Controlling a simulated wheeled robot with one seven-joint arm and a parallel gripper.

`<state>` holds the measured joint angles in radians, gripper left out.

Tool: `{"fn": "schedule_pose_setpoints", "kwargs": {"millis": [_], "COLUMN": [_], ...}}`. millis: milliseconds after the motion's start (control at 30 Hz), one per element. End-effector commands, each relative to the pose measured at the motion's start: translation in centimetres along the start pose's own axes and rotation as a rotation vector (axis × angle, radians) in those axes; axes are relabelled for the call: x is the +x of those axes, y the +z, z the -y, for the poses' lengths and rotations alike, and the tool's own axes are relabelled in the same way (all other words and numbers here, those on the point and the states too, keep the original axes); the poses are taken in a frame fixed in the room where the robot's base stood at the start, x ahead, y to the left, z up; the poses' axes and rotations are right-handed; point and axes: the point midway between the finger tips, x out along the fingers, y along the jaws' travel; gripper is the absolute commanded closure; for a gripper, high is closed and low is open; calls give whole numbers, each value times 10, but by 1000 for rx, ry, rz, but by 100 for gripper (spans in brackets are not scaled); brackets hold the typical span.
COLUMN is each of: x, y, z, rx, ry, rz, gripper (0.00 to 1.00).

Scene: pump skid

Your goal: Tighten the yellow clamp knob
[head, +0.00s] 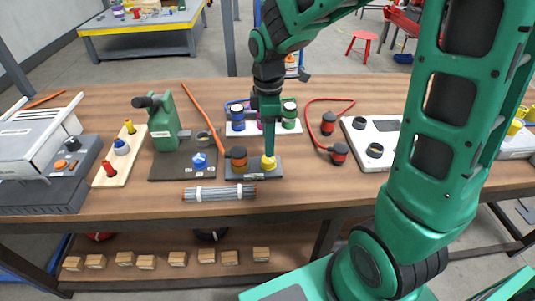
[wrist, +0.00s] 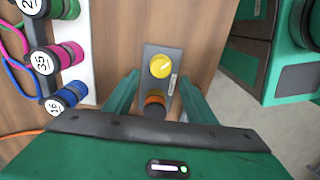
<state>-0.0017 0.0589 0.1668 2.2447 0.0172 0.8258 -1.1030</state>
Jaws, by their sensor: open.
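The yellow clamp knob (head: 268,163) sits on the right part of a small dark plate (head: 254,174) near the front of the bench. In the wrist view the yellow knob (wrist: 160,66) shows with a pale pointer mark on its face. My gripper (head: 269,153) points down just above the yellow knob, its fingers seen edge-on. In the wrist view my gripper (wrist: 159,76) is open, with one green finger on each side of the plate and the knob near the fingertips. I cannot tell whether the fingers touch the knob.
An orange-and-black knob (wrist: 155,104) shares the plate. A bundle of grey rods (head: 219,193) lies in front. Red-and-black plugs (head: 338,153) lie right. Numbered coloured connectors (wrist: 55,57) stand behind on a white board.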

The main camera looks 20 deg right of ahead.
Motion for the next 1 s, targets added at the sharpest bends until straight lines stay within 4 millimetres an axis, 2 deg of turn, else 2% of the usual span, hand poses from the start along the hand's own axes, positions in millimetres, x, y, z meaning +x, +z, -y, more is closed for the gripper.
{"fn": "schedule_pose_setpoints", "kwargs": {"millis": [33,200,400,800,967,1000], "x": [11,39,60,65,65,65], "y": [1,0,0,0,0,0], "z": [1,2,1,1,1,1], "rx": [0,0,1,1,1,1], "ry": [-5,-5,-3,0,0,0], "rz": [2,2,1,1,0,0], "gripper": [49,49,49,49,87,90]}}
